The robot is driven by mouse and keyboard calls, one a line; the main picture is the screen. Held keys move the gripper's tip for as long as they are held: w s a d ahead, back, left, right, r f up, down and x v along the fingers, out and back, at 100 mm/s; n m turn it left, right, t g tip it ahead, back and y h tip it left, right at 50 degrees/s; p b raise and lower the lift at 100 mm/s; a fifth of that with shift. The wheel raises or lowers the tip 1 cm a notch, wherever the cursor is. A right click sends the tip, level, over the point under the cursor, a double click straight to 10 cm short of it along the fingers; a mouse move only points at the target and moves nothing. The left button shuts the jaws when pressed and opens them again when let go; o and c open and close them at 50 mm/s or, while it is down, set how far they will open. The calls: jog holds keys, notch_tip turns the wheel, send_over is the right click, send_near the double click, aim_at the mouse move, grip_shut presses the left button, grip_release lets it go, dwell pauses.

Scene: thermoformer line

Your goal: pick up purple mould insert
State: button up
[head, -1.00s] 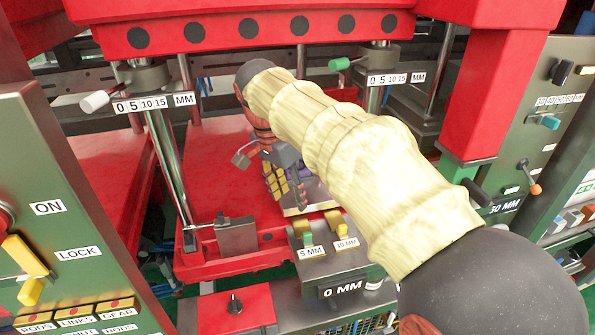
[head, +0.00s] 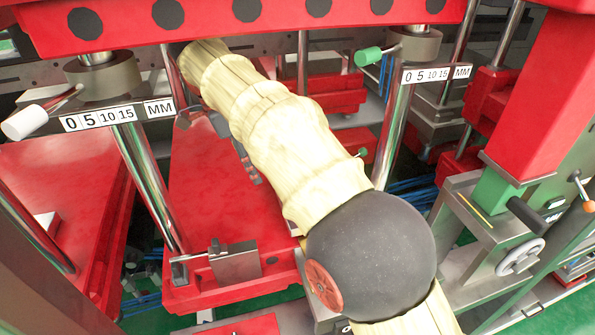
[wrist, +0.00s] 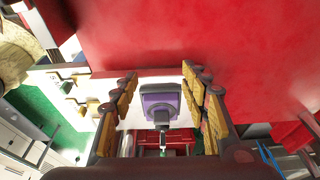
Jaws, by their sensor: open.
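The purple mould insert (wrist: 160,104) shows in the wrist view as a purple block with a grey top, on a pale plate (wrist: 134,122). It lies in line with the space between the two fingers of my gripper (wrist: 161,84). My gripper is open, with gold-padded fingers to the left and right of the insert, and I see no contact. The gap in depth between fingers and insert is hard to judge. In the head view my own arm hides the insert and most of my gripper.
A red machine bed (head: 205,205) spreads under my arm, between shiny posts (head: 150,185) with millimetre scales. A red overhead beam (head: 300,22) crosses above. A grey clamp block (head: 236,262) stands at the bed's front edge. A handwheel (head: 520,256) is at right.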

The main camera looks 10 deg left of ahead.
jog(key=w+d, duration=0.1)
jog(key=d, duration=0.1)
jog(key=w+d+b, duration=0.1)
jog(key=d, duration=0.1)
jog(key=w+d+b, duration=0.1)
jog(key=d, duration=0.1)
jog(key=shift+d, duration=0.1)
jog(key=d+b, duration=0.1)
jog(key=w+d+b, duration=0.1)
jog(key=d, duration=0.1)
jog(key=w+d+f+b, duration=0.1)
jog(key=shift+d+f, duration=0.1)
jog(key=shift+d, duration=0.1)
jog(key=shift+s+b, duration=0.1)
jog(key=shift+b, duration=0.2)
jog(key=shift+a, duration=0.1)
jog(key=shift+c, duration=0.9)
grip_shut()
